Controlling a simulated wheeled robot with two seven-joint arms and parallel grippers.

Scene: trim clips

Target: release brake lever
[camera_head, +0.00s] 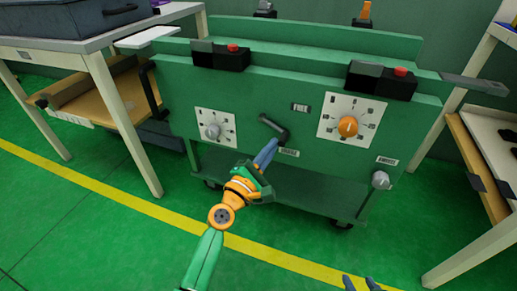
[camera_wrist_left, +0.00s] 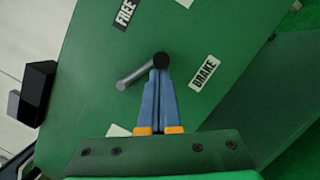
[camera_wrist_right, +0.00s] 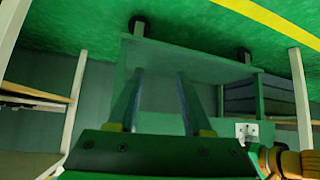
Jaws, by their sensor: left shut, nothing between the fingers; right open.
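The brake lever (camera_head: 273,126) is a short dark bar on the front of the green cart's panel. In the left wrist view the lever (camera_wrist_left: 134,77) shows as a grey bar with a round black end. A FREE label (camera_wrist_left: 124,13) and a BRAKE label (camera_wrist_left: 204,73) are on the panel around it. My left gripper (camera_head: 273,143) is shut and empty, its blue fingertips at the lever's black end; I cannot tell whether they touch. My right gripper (camera_wrist_right: 157,75) is open and empty, low in front of the cart; only its fingertips show at the head view's bottom edge.
The panel also carries a grey dial (camera_head: 212,131), an orange dial (camera_head: 348,126) and two black boxes with red buttons (camera_head: 232,48) (camera_head: 400,71). A table (camera_head: 95,45) stands at left and shelving (camera_head: 480,150) at right. The floor in front is clear.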

